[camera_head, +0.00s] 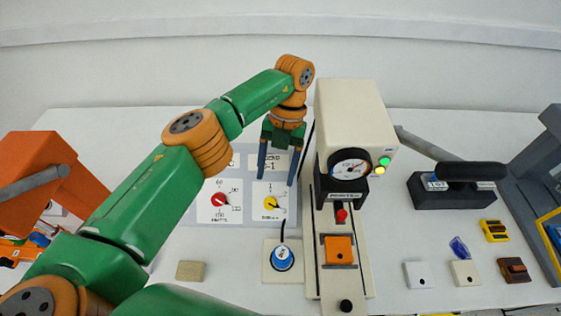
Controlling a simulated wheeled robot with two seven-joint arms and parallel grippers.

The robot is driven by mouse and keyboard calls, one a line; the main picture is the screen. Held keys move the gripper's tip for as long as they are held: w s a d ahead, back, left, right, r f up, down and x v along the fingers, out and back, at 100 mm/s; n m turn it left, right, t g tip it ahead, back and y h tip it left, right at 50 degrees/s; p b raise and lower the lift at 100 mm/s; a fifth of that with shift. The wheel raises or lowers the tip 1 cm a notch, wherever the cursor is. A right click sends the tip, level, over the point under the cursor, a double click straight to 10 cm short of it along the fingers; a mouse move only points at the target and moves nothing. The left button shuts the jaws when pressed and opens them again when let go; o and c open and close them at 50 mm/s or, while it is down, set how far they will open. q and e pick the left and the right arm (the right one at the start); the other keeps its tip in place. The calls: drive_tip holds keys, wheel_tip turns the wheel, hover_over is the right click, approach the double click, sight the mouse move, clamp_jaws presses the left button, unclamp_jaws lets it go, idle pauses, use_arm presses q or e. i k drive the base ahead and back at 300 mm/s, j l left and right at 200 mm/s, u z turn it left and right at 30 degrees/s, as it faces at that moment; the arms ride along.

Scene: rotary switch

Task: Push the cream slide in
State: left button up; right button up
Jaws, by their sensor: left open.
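The cream slide (312,272) is a long, narrow cream strip running toward me from under a cream machine (355,115) with a round dial. An orange block (339,250) with a dark spot lies on it, and a black knob (346,305) is at its near end. My left gripper (277,175) is open and empty, fingers pointing down over the switch panel, left of the machine and behind the slide's near end. It appears apart from the slide. My right gripper is not in view.
The panel holds a red rotary switch (220,200) and a yellow one (271,204). A blue knob (281,258) with a cable stands left of the slide. A black-handled device (460,187) and several small blocks lie right.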

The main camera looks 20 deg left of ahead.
sight(342, 293)
drive_tip(key=k, duration=1.5)
